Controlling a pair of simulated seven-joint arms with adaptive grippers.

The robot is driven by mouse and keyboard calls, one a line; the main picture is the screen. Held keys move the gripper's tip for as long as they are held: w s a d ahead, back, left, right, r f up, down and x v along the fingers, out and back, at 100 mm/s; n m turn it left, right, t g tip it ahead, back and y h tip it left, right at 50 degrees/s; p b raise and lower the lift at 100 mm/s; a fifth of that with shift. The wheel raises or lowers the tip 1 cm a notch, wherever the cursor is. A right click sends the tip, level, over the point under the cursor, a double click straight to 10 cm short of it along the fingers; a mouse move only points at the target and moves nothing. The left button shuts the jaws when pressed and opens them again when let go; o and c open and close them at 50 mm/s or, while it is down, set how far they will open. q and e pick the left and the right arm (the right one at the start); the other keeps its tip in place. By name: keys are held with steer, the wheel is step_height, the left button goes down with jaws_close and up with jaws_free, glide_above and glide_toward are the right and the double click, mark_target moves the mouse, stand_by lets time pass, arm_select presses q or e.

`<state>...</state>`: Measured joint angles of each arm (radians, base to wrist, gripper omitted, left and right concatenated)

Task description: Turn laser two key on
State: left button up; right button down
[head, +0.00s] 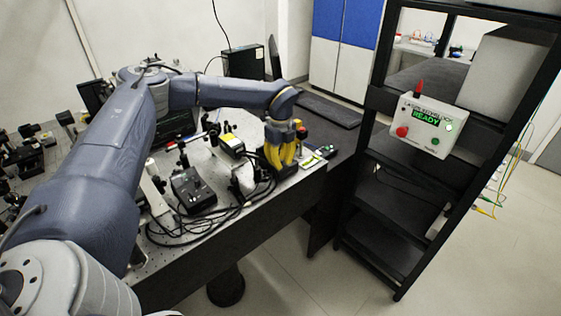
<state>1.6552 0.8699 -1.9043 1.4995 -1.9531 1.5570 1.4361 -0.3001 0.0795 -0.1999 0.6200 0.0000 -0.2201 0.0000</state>
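My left arm reaches over the bench (240,215) from the left. Its gripper (281,157), with yellow fingers, points down at the bench's right end, over or against a dark box (264,172). Whether the fingers are open or touch anything is too small to tell. A black control box (193,190) with a small green light sits nearer the front, left of the gripper. No key can be made out, and I cannot tell which box is laser two. My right gripper is out of view.
Black cables (180,235) loop along the bench's front edge. A black rack (372,215) at right carries an interlock panel (422,124) reading READY, with red and green buttons. Open floor lies in front.

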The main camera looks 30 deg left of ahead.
arm_select(q)
jaws_close()
steer(key=shift+m, duration=0.4)
steer(key=m, duration=0.8)
steer(key=shift+m, duration=0.3)
steer(key=m, duration=0.4)
steer(key=shift+m, duration=2.2)
